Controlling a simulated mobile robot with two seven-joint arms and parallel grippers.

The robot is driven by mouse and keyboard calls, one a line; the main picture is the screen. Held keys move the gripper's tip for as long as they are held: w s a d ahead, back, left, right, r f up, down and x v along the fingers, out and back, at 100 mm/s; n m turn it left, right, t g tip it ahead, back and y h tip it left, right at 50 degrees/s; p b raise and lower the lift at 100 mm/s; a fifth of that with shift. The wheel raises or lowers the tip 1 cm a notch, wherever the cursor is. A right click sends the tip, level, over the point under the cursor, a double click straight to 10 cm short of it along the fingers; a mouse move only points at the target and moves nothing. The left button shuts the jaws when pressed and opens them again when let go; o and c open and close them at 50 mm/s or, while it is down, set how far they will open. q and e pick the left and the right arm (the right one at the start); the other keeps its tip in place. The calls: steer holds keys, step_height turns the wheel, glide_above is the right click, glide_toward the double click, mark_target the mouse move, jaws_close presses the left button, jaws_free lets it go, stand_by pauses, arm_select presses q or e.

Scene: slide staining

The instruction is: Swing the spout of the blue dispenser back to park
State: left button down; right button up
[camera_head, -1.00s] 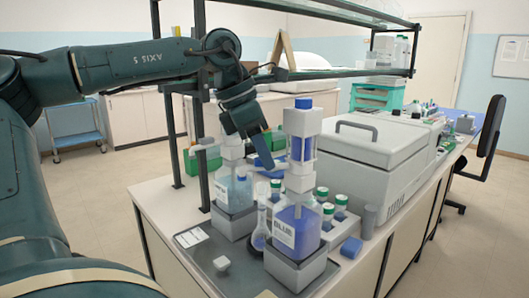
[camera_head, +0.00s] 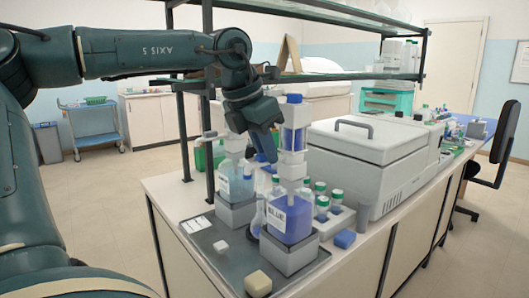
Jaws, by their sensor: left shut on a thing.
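The blue dispenser (camera_head: 289,215) stands upright in a grey holder, with blue liquid and a BLUE label on its bottle. Its clear pump column (camera_head: 293,137) has a blue cap (camera_head: 294,99). My left gripper (camera_head: 269,152) comes down from the upper left, close against the left side of the column. Its fingers are shut at the spout, which they mostly hide. The exact contact cannot be made out. My right gripper is out of view.
A second dispenser (camera_head: 236,180) with pale liquid stands just left. Green-capped bottles (camera_head: 321,206) and a blue block (camera_head: 345,239) are to the right, before a large grey machine (camera_head: 365,155). A grey tray (camera_head: 205,240) holds a cream block (camera_head: 258,284). A shelf frame (camera_head: 208,60) rises behind.

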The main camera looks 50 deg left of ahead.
arm_select(q)
steer(key=shift+d+n, duration=0.15)
steer(key=shift+n, duration=0.15)
steer(key=c, duration=1.4)
jaws_free()
steer(key=shift+o, duration=0.2)
steer(key=shift+r, duration=0.1)
steer(key=p+v, duration=0.1)
steer(key=v, duration=1.2)
steer(key=shift+d, duration=0.2)
